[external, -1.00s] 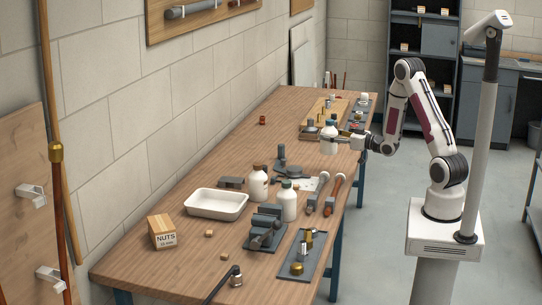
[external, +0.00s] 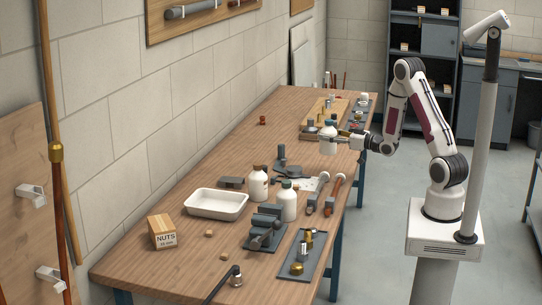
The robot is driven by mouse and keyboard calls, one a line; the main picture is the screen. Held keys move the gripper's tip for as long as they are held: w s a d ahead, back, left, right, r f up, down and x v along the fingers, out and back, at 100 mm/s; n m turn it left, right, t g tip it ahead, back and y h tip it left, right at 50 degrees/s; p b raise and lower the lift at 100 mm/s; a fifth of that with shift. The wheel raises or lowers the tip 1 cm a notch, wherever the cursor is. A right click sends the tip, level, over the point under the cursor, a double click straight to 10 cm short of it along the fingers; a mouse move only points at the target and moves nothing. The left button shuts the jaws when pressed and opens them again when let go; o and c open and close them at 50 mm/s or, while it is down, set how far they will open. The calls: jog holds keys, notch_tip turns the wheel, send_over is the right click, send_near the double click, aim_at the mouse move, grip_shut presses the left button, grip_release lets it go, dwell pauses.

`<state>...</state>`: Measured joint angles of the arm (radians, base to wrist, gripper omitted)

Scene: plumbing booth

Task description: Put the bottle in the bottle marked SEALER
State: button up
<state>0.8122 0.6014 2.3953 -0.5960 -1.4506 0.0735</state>
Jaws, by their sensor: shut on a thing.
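My gripper (external: 345,139) is shut on a white bottle (external: 327,142) with a dark cap, over the far part of the workbench. The bottle is upright; I cannot tell whether its base touches the bench. Two more white bottles stand close together mid-bench. One bottle (external: 259,184) has a brown cap and a reddish mark on its side. The other bottle (external: 288,204) has a dark greenish cap and stands nearer the camera. I cannot read the word SEALER on any bottle. The gripper is well behind and to the right of these two.
A white tray (external: 189,205) lies left of the two bottles. A grey vise (external: 265,228) stands in front of them. A NUTS box (external: 162,231), a dark tray of brass fittings (external: 296,268) and orange-handled tools (external: 335,190) surround them. The bench's left far stretch is mostly clear.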

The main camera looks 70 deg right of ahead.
jog(key=w+a+r+n+y, duration=0.1)
jog(key=w+a+r, duration=0.4)
jog(key=a, duration=0.5)
jog(key=w+a+r+n+y, duration=0.2)
jog(key=w+a+r+y, duration=0.2)
jog(key=w+a, duration=0.5)
jog(key=w+a+r+n+y, duration=0.2)
jog(key=w+a+r, duration=0.4)
jog(key=a, duration=0.4)
jog(key=shift+w+a+y, duration=0.4)
jog(key=shift+w+y, duration=0.1)
jog(key=shift+w, duration=0.4)
notch_tip(320, 180, down, 6)
jog(key=shift+f, duration=0.15)
jog(key=shift+f, duration=1.85)
